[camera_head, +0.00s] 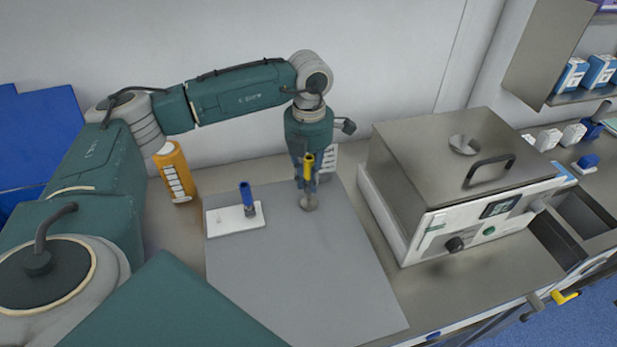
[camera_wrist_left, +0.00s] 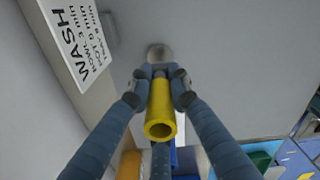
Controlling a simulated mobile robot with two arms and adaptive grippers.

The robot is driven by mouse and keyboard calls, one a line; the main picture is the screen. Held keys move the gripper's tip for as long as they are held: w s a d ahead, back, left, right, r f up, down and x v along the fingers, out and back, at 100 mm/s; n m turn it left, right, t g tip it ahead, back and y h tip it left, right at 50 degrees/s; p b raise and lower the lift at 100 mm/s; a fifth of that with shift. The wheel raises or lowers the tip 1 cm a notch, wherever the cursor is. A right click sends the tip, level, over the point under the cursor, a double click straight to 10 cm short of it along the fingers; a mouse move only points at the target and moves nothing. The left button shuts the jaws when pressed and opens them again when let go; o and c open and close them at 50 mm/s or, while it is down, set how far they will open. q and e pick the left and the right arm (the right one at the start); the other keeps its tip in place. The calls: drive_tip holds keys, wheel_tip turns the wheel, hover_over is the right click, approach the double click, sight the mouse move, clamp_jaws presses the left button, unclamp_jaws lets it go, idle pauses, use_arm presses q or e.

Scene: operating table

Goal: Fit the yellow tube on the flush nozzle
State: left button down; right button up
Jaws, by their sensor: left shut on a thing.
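The yellow tube (camera_head: 309,160) is held upright in my left gripper (camera_head: 306,178) above the grey mat. In the left wrist view the yellow tube (camera_wrist_left: 161,112) sits between the two blue fingers of my left gripper (camera_wrist_left: 160,78), its open end facing the camera. A small round metal piece, seemingly the flush nozzle (camera_head: 309,203), is directly below the gripper on the mat; it also shows beyond the fingertips in the left wrist view (camera_wrist_left: 159,52). I cannot tell whether tube and nozzle touch. My right gripper is not in view.
A white block (camera_head: 222,221) with an upright blue tube (camera_head: 246,193) stands left of the gripper. An orange bottle (camera_head: 174,172) is farther left. A steel box (camera_head: 430,150) stands right. The grey mat (camera_head: 300,280) is clear in front. A WASH sign (camera_wrist_left: 75,38) is at the wall.

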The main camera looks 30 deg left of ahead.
sight(309, 189)
use_arm(q)
drive_tip(key=shift+f+b, duration=0.8)
drive_tip(key=shift+f, duration=0.4)
drive_tip(key=shift+f+b, duration=0.7)
drive_tip(key=shift+f, duration=0.15)
idle(0.4)
drive_tip(key=c, duration=1.5)
unclamp_jaws()
drive_tip(key=shift+c, duration=0.2)
drive_tip(key=shift+r, duration=0.1)
wheel_tip(309, 189, up, 12)
